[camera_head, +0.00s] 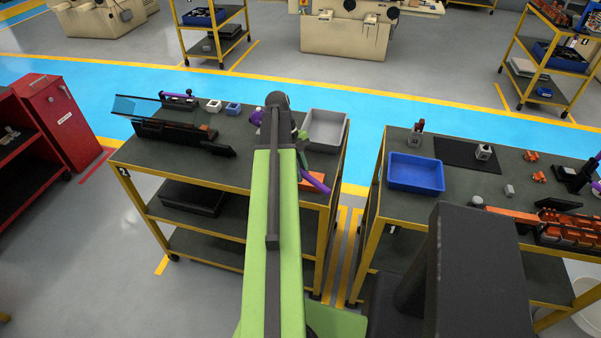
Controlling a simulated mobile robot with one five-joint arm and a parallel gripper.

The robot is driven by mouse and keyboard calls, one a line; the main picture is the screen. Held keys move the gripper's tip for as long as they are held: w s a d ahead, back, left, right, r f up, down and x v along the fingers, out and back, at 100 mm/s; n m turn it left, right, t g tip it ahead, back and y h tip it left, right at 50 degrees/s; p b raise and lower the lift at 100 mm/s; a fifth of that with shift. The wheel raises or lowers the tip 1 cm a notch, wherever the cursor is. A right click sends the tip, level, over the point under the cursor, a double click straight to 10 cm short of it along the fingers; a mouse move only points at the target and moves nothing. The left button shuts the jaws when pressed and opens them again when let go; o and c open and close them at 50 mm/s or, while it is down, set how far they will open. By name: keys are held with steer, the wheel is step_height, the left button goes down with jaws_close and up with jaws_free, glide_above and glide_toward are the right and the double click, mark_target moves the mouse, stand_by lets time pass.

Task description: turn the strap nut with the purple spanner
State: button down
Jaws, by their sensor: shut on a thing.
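My gripper (300,140) is over the right part of the left cart's top, at the far end of my green arm. The arm hides most of the jaws. A purple bar, which looks like the purple spanner (315,183), sticks out from under the gripper to the lower right, and the jaws are shut on it. Its head is hidden. A small purple patch (256,117) shows left of the arm; I cannot tell if it belongs to the spanner. I cannot make out the strap nut.
A grey tray (338,133) stands on the left cart, right of my gripper. A long dark fixture (180,134) and another purple-handled item (178,95) are on its left. The right cart holds a blue bin (416,172) and orange parts (530,156). A narrow gap separates the carts.

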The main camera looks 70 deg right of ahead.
steer(key=shift+r+p, duration=0.35)
steer(key=shift+p, duration=0.1)
steer(key=shift+r+p, duration=0.35)
stand_by(0.4)
step_height(320, 180, up, 12)
steer(key=p, duration=1.2)
